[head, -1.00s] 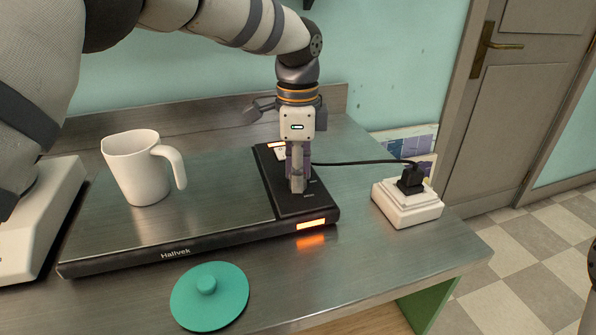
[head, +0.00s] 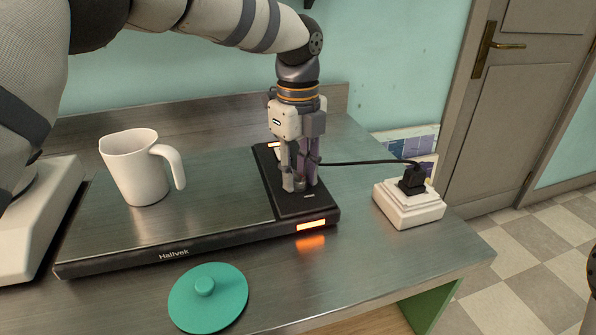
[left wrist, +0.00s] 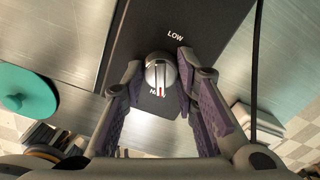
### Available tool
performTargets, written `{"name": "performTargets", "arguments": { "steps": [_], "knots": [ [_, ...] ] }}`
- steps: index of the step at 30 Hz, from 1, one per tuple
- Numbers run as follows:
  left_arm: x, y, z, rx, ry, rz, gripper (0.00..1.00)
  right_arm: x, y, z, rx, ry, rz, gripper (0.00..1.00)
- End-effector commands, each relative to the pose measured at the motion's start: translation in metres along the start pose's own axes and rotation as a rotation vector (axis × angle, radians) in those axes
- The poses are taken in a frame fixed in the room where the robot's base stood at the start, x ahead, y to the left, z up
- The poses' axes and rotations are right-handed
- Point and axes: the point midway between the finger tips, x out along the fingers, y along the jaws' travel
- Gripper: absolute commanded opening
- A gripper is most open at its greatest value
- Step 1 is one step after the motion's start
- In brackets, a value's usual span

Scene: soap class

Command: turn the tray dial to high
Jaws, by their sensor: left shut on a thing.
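The warming tray (head: 215,185) lies on the counter, with a black control panel (head: 305,205) at its right end. The dial (left wrist: 158,72) is a round silver knob with a white and red pointer mark. In the left wrist view, the mark points down toward a label starting with H, partly covered by the knob; LOW is printed above right. My left gripper (head: 301,187) points down over the panel and is shut on the dial, with a finger on either side (left wrist: 162,68). The fingers mostly hide the dial in the head view. My right gripper is not seen.
A white mug (head: 135,175) stands on the tray's left part. A teal lid (head: 210,300) lies in front. A black cable (head: 365,162) runs right to a plug on a white socket block (head: 408,207). An orange light (head: 311,225) glows on the tray's front edge.

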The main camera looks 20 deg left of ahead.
Motion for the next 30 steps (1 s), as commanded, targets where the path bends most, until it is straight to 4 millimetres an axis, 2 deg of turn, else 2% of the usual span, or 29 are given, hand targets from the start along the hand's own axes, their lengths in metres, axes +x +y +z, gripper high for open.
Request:
{"name": "performTargets", "arguments": {
  "steps": [9,23,24,26,27,30],
  "knots": [
    [0.0011,0.0000,-0.0001,0.086,0.001,0.001,0.00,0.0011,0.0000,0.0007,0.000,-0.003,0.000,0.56],
    [0.0011,0.0000,-0.0003,0.097,0.001,0.001,0.00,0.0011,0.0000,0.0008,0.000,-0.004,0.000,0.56],
    [0.0011,0.0000,-0.0003,0.097,0.001,0.001,0.31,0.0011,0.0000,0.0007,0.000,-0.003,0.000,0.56],
    [0.0011,0.0000,-0.0003,0.097,0.001,0.001,0.45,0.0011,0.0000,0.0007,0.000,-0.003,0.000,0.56],
    [0.0011,0.0000,-0.0003,0.097,0.001,0.001,0.48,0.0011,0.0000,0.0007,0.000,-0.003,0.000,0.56],
    [0.0008,0.0000,-0.0003,0.096,0.001,0.001,0.48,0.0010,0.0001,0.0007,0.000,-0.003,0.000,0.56]
  ]
}}
